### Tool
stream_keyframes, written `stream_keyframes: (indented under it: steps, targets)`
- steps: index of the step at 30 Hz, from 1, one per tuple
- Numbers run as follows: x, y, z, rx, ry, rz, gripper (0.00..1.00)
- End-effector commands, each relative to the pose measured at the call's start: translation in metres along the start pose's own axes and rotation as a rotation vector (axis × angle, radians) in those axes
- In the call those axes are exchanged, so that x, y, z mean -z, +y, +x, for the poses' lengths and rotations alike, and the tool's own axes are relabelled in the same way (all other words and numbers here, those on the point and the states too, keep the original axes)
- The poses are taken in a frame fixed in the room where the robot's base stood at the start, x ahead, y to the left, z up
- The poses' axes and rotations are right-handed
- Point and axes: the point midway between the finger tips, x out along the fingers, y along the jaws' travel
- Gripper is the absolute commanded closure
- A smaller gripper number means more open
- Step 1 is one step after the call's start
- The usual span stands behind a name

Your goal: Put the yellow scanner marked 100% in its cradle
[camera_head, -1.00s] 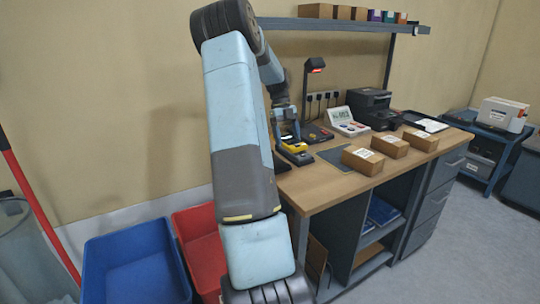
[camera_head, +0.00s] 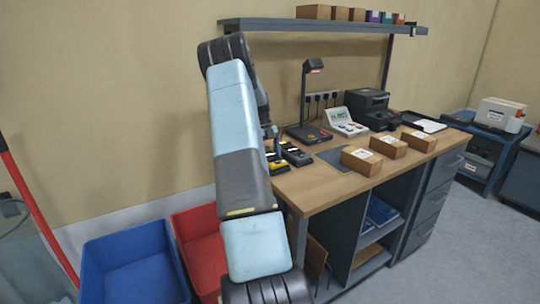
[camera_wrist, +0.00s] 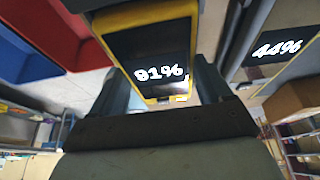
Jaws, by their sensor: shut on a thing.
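In the wrist view, a yellow scanner (camera_wrist: 150,50) with a dark screen reading 91% sits between the fingers of my gripper (camera_wrist: 165,95), which is shut on it. A second screen reading 44% (camera_wrist: 278,48) shows at the right, apart from the fingers. No 100% marking is readable in any view. In the head view, my gripper (camera_head: 270,140) is low at the bench's left end, partly behind my arm. Small yellow and black devices (camera_head: 277,164) and a dark cradle (camera_head: 297,156) are beside it. Whether the held scanner touches a cradle I cannot tell.
A lamp-like stand with a red light (camera_head: 313,70) rises behind the cradles. Cardboard boxes (camera_head: 362,161) stand along the bench front (camera_head: 315,190). A blue bin (camera_head: 135,265) and a red bin (camera_head: 205,262) stand below at left. A shelf (camera_head: 330,25) hangs above.

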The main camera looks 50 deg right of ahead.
Motion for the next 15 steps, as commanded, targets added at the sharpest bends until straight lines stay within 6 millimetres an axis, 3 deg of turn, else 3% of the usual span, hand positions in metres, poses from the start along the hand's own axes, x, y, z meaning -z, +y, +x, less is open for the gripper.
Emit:
stream_keyframes:
  steps: [11, 12, 15]
  targets:
    - [-0.0022, -0.0005, 0.006, 0.001, 0.0, 0.0, 0.69]
    - [-0.0022, -0.0005, 0.0061, 0.0, 0.0, 0.0, 0.19]
    - [-0.0021, -0.0006, 0.0061, 0.0, 0.0, 0.001, 0.09]
